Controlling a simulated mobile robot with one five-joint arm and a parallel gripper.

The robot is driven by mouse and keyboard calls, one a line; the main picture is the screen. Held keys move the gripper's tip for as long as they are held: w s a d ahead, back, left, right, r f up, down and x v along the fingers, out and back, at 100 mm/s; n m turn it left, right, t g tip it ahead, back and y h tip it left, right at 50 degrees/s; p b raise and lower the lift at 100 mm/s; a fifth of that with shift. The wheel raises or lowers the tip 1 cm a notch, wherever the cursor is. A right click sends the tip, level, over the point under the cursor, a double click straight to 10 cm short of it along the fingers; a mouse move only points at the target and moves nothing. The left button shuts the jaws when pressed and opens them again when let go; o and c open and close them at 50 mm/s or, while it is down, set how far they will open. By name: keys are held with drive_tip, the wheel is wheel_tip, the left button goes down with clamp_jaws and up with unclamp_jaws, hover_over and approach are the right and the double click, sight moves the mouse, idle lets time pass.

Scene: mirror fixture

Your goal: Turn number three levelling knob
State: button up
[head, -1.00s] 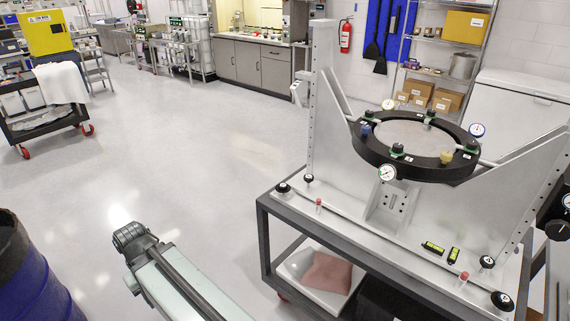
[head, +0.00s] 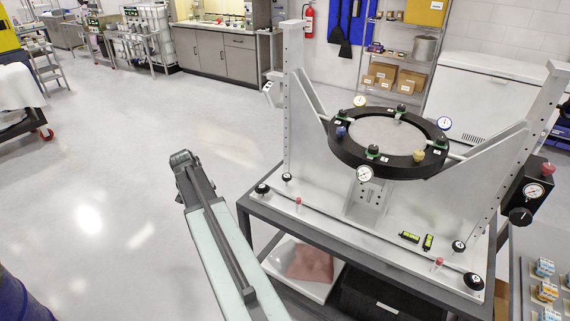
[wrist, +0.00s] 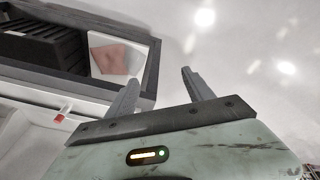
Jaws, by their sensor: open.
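A mirror fixture stands on a grey cart, with a black ring (head: 345,158) around a pale round disc (head: 385,132). Small knobs sit around the ring: a blue one (head: 341,132), a yellow one (head: 419,156) and several green-and-black ones, including a front one (head: 373,152). Small white tags on the ring are too small to read, so I cannot tell which is number three. Black knobs also stand on the base plate, at the left (head: 262,189) and front right (head: 474,281). My gripper (wrist: 160,76) is open and empty in the wrist view, away from the ring.
Dial gauges, including a front one (head: 364,174), stick out around the ring. Two uprights flank it. A pink cloth (head: 310,263) lies in a white tray below. A bench with small blocks (head: 545,268) stands at right.

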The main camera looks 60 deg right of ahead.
drive_tip(key=s+d+r+m+h+p, duration=0.1)
drive_tip(key=s+d+r+m, duration=0.2)
drive_tip(key=d, duration=0.7)
drive_tip(key=s+d+r+m+p, duration=0.1)
drive_tip(key=s+d+r+m, duration=0.15)
drive_tip(key=d, duration=0.75)
drive_tip(key=m+g+p, duration=0.1)
drive_tip(key=m, duration=0.2)
approach(286, 176)
drive_tip(key=shift+m+h, duration=0.25)
drive_tip(key=shift+h, duration=0.15)
drive_tip(key=b+x, duration=0.7)
drive_tip(key=x, duration=0.1)
drive_tip(key=shift+a+f, duration=0.15)
drive_tip(key=shift+f, duration=0.2)
drive_tip(key=shift+r, duration=0.15)
clamp_jaws()
drive_tip(key=shift+s+a+n, duration=0.1)
drive_tip(key=shift+s+n, duration=0.05)
drive_tip(key=shift+n, duration=0.55)
drive_tip(key=shift+n+t, duration=0.4)
drive_tip(key=shift+n, duration=0.5)
